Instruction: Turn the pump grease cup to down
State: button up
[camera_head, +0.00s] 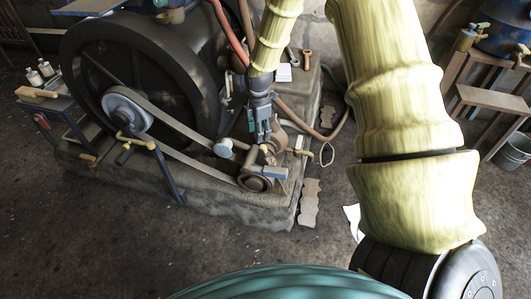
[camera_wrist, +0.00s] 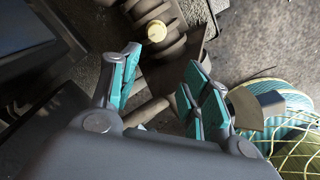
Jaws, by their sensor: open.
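The pump (camera_head: 254,182) sits low on the front of the engine's stone base, with a belt running to its pulley. My gripper (camera_head: 266,142) points down just above the pump's fittings. In the wrist view my gripper (camera_wrist: 160,82) has its two teal-padded fingers spread, with nothing held between them. A small round pale-brass cap (camera_wrist: 154,29) on a dark ribbed fitting lies beyond the fingertips, toward the top of that view. It may be the grease cup; I cannot tell for sure. In the head view my gripper partly hides the fittings around it.
A large black flywheel (camera_head: 140,80) and the belt (camera_head: 185,140) are left of the pump. Red and brown hoses (camera_head: 300,122) run behind and to the right. A blue drum (camera_head: 503,30) and bucket (camera_head: 514,151) stand far right. Floor in front is clear.

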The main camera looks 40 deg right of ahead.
aim_at(263, 146)
jog(key=f+b, duration=0.1)
jog(key=f, duration=0.2)
jog(key=w+d+f+b, duration=0.1)
jog(key=f+b, duration=0.1)
jog(key=f, duration=0.2)
jog(key=d+f+b, duration=0.1)
jog(key=f, duration=0.2)
jog(key=shift+w+d+f, duration=0.15)
jog(key=shift+d+f, duration=0.1)
jog(key=shift+f, duration=0.1)
jog(key=shift+c, duration=0.3)
grip_shut()
jog(key=shift+a, duration=0.1)
